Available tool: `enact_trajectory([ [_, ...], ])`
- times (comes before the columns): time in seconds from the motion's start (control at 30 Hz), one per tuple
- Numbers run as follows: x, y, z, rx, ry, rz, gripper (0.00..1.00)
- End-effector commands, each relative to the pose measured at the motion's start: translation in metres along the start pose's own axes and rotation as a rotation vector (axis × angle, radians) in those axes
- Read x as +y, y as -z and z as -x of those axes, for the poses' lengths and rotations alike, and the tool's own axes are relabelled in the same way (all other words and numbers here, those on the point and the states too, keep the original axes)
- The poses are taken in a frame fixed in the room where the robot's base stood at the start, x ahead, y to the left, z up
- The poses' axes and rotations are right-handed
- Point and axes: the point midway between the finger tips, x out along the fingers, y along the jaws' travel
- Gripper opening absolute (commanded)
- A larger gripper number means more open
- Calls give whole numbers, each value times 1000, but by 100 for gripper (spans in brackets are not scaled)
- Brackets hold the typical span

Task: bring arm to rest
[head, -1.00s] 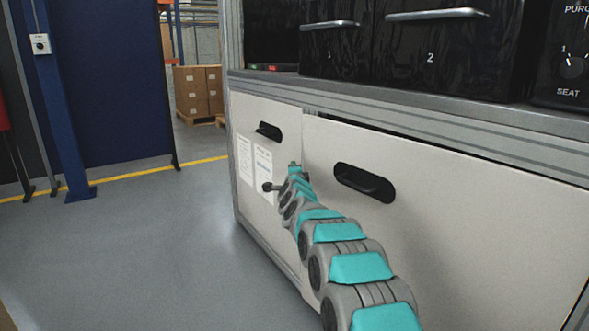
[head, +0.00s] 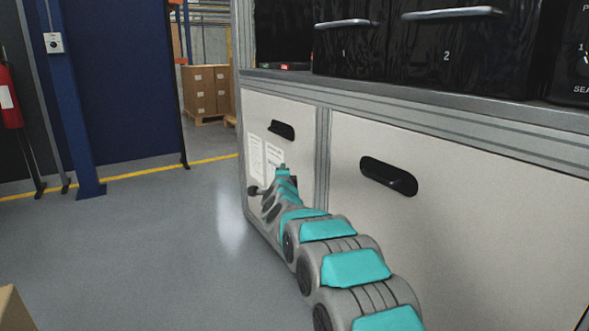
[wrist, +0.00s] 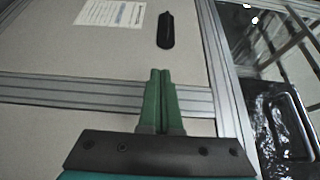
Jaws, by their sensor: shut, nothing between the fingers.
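My arm reaches forward along the front of the cabinet in the head view. My gripper (head: 283,169) is at its far end, small, in front of the left white panel (head: 262,110). In the wrist view, the two green fingers of my gripper (wrist: 161,76) are together with nothing between them. They point toward the panel with the dark slot handle (wrist: 165,30) and the white paper sheets. I cannot tell how far the fingertips are from the panel.
The right white panel (head: 470,190) with its dark handle (head: 389,177) runs close beside my arm. Black drawers (head: 345,50) stand above. Open grey floor (head: 150,255) lies to the left. A blue post (head: 72,120), a fire extinguisher (head: 9,97) and cartons (head: 207,90) are farther back.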

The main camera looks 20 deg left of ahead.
Motion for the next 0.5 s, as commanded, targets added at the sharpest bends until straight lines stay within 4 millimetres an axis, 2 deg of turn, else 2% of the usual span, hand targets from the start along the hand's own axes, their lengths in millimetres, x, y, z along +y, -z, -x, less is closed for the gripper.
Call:
enact_trajectory([
  [0.1,2,-20,12,-3,-3,1,0],
  [0.2,2,-31,18,-3,-4,2,0],
  [0.5,2,-40,25,-1,-4,4,0],
])
